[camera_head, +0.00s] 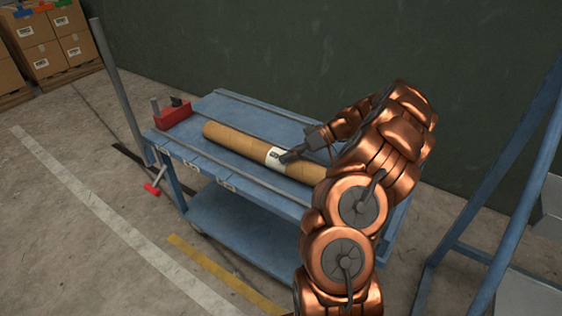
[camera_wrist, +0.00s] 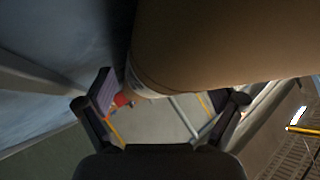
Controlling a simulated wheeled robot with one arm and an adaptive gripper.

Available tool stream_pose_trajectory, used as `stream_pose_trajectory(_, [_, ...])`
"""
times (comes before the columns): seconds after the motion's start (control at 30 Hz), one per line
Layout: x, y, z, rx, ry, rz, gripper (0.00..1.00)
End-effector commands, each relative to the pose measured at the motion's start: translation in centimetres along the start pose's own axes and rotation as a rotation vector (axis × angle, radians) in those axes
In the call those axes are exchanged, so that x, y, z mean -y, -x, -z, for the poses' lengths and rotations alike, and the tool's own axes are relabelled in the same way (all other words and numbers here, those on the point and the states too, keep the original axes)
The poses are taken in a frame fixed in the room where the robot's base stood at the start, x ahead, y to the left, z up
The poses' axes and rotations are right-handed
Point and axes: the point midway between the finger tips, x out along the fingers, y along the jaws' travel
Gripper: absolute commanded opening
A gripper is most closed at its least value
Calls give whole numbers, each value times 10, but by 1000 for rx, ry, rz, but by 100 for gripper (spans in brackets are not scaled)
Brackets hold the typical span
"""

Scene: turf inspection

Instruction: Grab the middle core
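One long brown cardboard core (camera_head: 235,141) lies lengthwise on the top of a blue cart, with a white label band (camera_head: 274,157) around its middle. No other core shows on the cart. My gripper (camera_head: 287,157) is at the label, close over the core; in the head view I cannot tell whether it touches. In the wrist view the core (camera_wrist: 225,45) fills the upper right, and my gripper's two fingers (camera_wrist: 170,98) stand wide apart. The left finger pad is beside the core's left edge. My arm hides part of the core's right end.
The blue cart (camera_head: 205,157) has raised rails along its top and a lower shelf. A red clamp-like tool (camera_head: 173,113) sits at its left end. A grey post (camera_head: 117,90) stands left, a blue frame (camera_head: 500,190) right.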

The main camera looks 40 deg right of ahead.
Motion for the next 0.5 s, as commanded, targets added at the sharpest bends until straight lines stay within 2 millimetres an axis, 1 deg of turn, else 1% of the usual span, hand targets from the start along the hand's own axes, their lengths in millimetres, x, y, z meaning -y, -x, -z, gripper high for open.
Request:
stream_pose_trajectory(0.03, [0,0,0,0,0,0,83])
stream_pose_trajectory(0.07, [0,0,0,0,0,0,80])
stream_pose_trajectory(0.5, [-1,0,-1,2,0,-1,34])
